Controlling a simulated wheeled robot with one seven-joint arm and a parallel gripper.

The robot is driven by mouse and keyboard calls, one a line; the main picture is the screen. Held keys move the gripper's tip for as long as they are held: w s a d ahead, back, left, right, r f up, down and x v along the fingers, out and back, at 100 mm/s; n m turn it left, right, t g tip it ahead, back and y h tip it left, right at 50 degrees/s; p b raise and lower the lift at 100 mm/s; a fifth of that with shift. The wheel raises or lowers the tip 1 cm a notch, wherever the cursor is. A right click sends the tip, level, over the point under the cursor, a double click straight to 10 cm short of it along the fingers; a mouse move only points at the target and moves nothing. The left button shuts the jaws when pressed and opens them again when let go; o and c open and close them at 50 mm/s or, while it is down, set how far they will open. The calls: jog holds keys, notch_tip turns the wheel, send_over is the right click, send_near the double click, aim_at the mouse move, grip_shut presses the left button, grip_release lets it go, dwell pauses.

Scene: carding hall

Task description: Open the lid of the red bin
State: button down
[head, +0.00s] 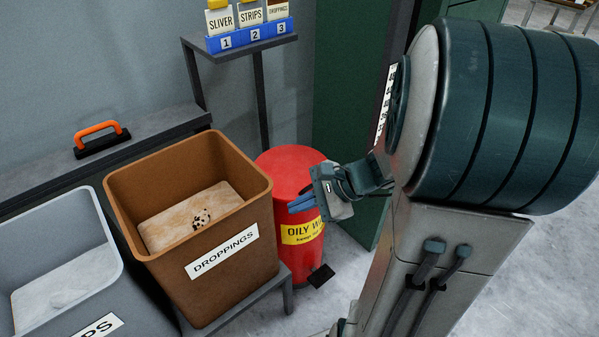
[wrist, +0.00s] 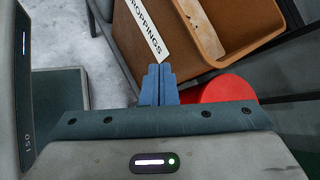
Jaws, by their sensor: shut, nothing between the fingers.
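The red bin (head: 283,222) stands on the floor in the middle of the head view, with a yellow label reading "OILY W..." on its front and a black pedal (head: 321,275) at its foot. Its round red lid (head: 290,165) looks closed. My gripper (head: 302,204) is in front of the bin's upper right side, its blue fingers shut and empty. Whether they touch the bin I cannot tell. In the wrist view the shut fingers (wrist: 158,84) point toward the brown bin's side, and part of the red bin (wrist: 225,90) shows to their right.
A brown bin (head: 256,200) labelled "DROPPINGS" stands on a stand left of the red bin. A grey bin (head: 107,218) is further left. A small shelf (head: 285,42) with numbered cards stands behind. Green cabinet (head: 345,110) at right. Open floor lies in front.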

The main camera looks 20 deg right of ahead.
jog(key=w+d+f+m+t+h+b, duration=0.2)
jog(key=w+d+f+m+t+b, duration=0.15)
jog(key=d+f+m+b, duration=0.45)
jog(key=w+d+f+m+t+h+b, duration=0.2)
jog(key=d+f+m+t+b, duration=0.25)
jog(key=d+f+m, duration=0.4)
jog(key=w+a+f+n+b, duration=0.1)
jog(key=w+a+b, duration=0.1)
jog(key=w, duration=0.9)
jog(key=shift+a+f+n+t, duration=0.3)
jog(key=shift+a+n, duration=0.05)
jog(key=shift+a, duration=0.25)
jog(key=shift+r, duration=0.1)
